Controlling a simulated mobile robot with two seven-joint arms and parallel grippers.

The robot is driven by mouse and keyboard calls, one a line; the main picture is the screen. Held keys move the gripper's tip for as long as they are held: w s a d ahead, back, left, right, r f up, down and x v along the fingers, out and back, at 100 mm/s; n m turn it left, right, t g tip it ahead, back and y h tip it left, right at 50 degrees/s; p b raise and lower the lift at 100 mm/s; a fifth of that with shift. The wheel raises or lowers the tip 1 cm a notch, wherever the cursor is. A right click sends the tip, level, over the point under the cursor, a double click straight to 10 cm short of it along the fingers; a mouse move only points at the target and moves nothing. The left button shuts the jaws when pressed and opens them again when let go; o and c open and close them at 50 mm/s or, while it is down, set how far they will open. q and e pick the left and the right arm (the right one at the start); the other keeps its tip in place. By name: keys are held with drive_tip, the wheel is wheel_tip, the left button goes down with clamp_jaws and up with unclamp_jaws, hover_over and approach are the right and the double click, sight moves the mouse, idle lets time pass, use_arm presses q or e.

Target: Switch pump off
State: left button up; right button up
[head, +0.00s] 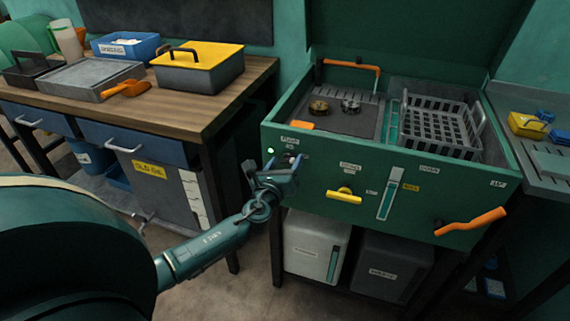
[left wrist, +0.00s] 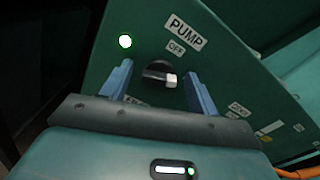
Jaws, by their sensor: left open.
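The pump switch is a black rotary knob (left wrist: 155,70) with a white tip on the green machine front (head: 316,176). In the left wrist view its white tip points right, not straight at the OFF label (left wrist: 176,47) above it. A PUMP label (left wrist: 187,33) sits above that. A green lamp (left wrist: 125,41) beside the knob is lit; it also shows in the head view (head: 270,150). My left gripper (head: 288,166) is open at the panel, with one blue finger on each side of the knob. Contact cannot be told. A lower label is partly hidden by the gripper.
A yellow handle (head: 344,194) and an orange lever (head: 470,222) stick out from the same front. A grey basket (head: 438,128) sits in the machine's open top. A wooden bench (head: 195,112) with a yellow-lidded box (head: 199,64) stands at left.

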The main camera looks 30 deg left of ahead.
use_arm(q)
drive_tip(key=shift+c, duration=0.2)
drive_tip(key=c, duration=1)
drive_tip(key=shift+o, duration=0.2)
